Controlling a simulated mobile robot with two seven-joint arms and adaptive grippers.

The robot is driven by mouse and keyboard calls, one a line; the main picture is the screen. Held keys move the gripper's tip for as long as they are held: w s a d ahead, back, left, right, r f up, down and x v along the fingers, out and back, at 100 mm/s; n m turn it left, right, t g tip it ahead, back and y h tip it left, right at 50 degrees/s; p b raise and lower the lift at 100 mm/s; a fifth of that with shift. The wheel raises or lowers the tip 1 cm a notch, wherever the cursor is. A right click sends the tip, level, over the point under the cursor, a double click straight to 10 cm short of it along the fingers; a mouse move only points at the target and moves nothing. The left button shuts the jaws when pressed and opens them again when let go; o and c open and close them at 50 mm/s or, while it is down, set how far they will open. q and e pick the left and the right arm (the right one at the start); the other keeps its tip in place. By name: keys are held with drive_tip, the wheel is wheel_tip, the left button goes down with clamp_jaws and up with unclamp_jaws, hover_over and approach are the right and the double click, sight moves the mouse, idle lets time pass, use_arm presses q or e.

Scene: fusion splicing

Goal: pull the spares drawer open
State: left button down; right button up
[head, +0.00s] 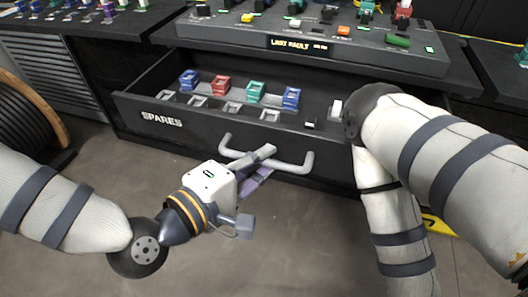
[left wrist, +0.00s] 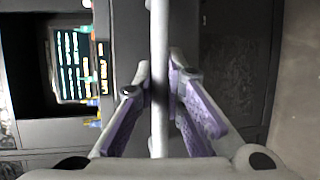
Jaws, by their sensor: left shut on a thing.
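The spares drawer (head: 205,136) is dark, with a white SPARES label on its front. In the head view it stands pulled out, its inside visible from above. Its pale grey bar handle (head: 292,166) runs across the front. My left gripper (head: 262,160) is shut on this handle, fingers at its middle. In the left wrist view the handle (left wrist: 159,40) runs upright between the purple-padded fingers (left wrist: 159,85). My right arm hangs over the drawer's right end and hides part of it; its gripper is out of view.
Blue, red and green holders (head: 221,85) stand in the drawer behind a row of grey ones (head: 233,108). A bench panel (head: 310,42) with small coloured parts is above. A cable reel (head: 30,115) stands at left. Grey floor (head: 310,240) lies in front.

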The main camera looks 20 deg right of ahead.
use_arm(q)
drive_tip(key=shift+s+a, duration=0.25)
drive_tip(key=shift+s, duration=0.15)
drive_tip(key=c, duration=1.7)
unclamp_jaws()
drive_tip(key=shift+o, duration=0.2)
drive_tip(key=v, duration=0.7)
drive_tip(key=shift+a, duration=0.2)
drive_tip(key=shift+s, duration=0.15)
